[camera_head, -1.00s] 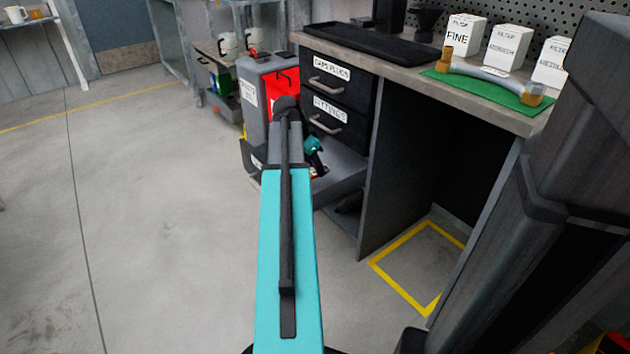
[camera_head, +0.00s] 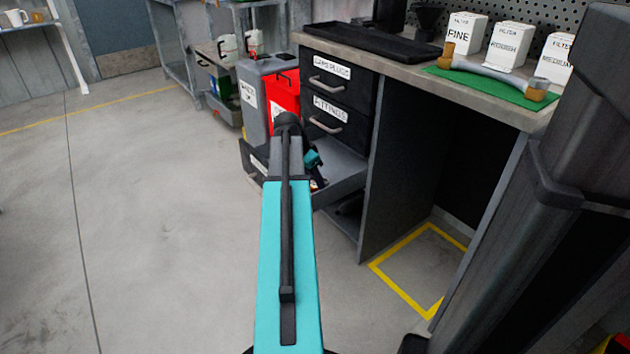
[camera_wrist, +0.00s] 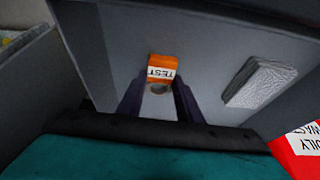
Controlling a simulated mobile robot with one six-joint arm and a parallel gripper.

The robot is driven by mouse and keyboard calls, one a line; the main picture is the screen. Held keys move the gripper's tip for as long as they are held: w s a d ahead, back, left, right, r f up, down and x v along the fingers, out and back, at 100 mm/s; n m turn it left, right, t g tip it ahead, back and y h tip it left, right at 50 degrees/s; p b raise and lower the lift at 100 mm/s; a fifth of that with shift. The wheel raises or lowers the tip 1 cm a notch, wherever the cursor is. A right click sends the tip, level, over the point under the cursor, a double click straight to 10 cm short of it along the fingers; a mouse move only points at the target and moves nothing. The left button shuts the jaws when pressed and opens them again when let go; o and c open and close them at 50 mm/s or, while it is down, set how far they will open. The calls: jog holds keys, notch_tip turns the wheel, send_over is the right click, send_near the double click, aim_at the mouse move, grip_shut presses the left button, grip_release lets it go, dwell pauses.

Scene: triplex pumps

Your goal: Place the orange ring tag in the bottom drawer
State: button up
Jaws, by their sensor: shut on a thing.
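The orange ring tag (camera_wrist: 162,66), with a white label reading TEST, is between the two dark fingers of my gripper (camera_wrist: 158,98) in the wrist view. The fingers are shut on its ring end. The bottom drawer (camera_head: 342,182) is pulled open under the two shut drawers in the head view. My gripper is over this drawer, mostly hidden behind my arm in that view. In the wrist view the drawer's grey inside (camera_wrist: 205,60) lies behind the tag. I cannot tell how high the tag is above its floor.
A silvery ribbed block (camera_wrist: 260,83) lies in the drawer, right of the tag. A red waste bin (camera_head: 284,90) and a grey cabinet stand close beside the drawer. The workbench top (camera_head: 400,62) overhangs above. Open floor (camera_head: 160,220) lies to the left.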

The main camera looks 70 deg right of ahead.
jog(key=shift+f, duration=0.1)
jog(key=o, duration=1.1)
jog(key=shift+c, duration=0.2)
jog(key=p+v, duration=0.4)
jog(key=v, duration=0.8)
jog(key=shift+p, duration=0.35)
jog(key=shift+a, duration=0.1)
